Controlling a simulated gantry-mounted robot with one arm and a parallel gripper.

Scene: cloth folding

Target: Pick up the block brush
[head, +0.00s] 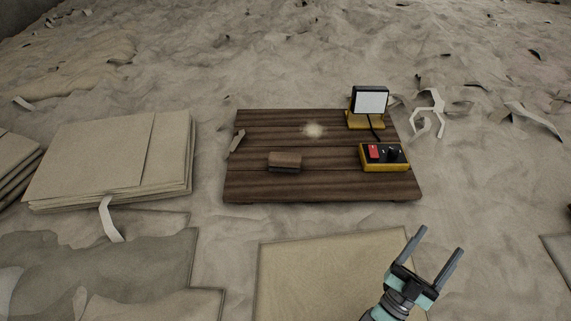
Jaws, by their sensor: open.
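The block brush appears to be the small brown wooden block (285,162) lying on the dark wooden board (320,186), left of the board's middle. Its bristles cannot be made out. My gripper (441,243) is at the lower right, in front of the board and to the right of the block, well apart from it. Its two fingers are spread and nothing is between them.
A yellow control box (384,158) with a red switch and a lamp (370,104) stand at the board's right side. A thin scrap (237,141) lies at its left edge. Folded cloth (105,160) is stacked left. A flat tan cloth (325,280) lies in front.

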